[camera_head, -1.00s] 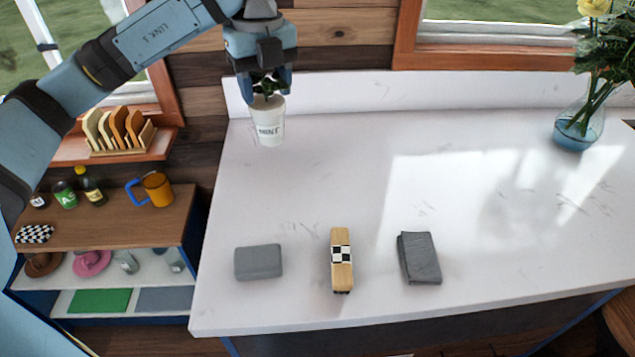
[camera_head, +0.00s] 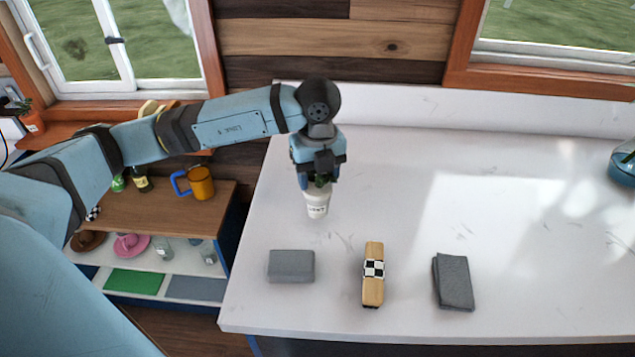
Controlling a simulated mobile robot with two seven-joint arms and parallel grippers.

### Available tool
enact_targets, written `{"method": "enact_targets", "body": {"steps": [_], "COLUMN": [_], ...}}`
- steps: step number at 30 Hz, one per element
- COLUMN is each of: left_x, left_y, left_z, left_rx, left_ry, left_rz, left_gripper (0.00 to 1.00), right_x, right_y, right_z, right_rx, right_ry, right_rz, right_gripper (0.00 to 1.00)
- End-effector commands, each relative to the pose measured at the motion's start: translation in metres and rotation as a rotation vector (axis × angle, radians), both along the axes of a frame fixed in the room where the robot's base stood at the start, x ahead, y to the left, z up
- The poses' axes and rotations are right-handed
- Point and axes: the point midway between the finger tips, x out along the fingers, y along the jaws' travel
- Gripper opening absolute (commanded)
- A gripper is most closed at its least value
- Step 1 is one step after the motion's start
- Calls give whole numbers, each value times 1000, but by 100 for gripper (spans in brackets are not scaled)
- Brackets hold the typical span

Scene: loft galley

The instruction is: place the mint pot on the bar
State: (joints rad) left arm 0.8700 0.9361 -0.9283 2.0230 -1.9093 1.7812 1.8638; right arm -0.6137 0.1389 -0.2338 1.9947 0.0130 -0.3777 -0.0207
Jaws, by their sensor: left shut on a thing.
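The mint pot (camera_head: 317,204) is a small white pot with dark lettering and a bit of green plant at its top. It is upright over the left part of the white bar (camera_head: 400,190). My left gripper (camera_head: 319,182) comes down from above and is shut on the mint pot; its fingers hide most of the plant. I cannot tell whether the pot's base touches the bar. My right gripper is not in view.
A grey block (camera_head: 292,266), a wooden block with a checkered band (camera_head: 373,275) and a dark grey folded cloth (camera_head: 454,282) lie along the bar's front. An orange mug (camera_head: 201,183) stands on the shelf at left. The bar's middle is clear.

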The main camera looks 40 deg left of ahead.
Motion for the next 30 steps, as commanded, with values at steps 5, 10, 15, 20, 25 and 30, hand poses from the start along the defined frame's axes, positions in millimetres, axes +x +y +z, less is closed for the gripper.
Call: {"method": "enact_targets", "body": {"steps": [5,10,15,20,25,30], "left_x": [0,0,0,0,0,0], "left_y": [0,0,0,0,0,0], "left_z": [-24,-26,-30,-28,-28,-23], "left_rx": [1,-1,0,0,0,0], "left_ry": [2,-1,0,0,0,0], "left_rz": [0,-1,-1,-1,0,0], "left_gripper": [22,22,22,78,78,78], "right_x": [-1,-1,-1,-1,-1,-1], "right_y": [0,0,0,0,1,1], "right_z": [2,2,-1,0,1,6], "right_rx": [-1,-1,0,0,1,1], "right_ry": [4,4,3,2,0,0], "right_rz": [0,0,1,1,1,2], "right_gripper": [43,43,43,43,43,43]}}
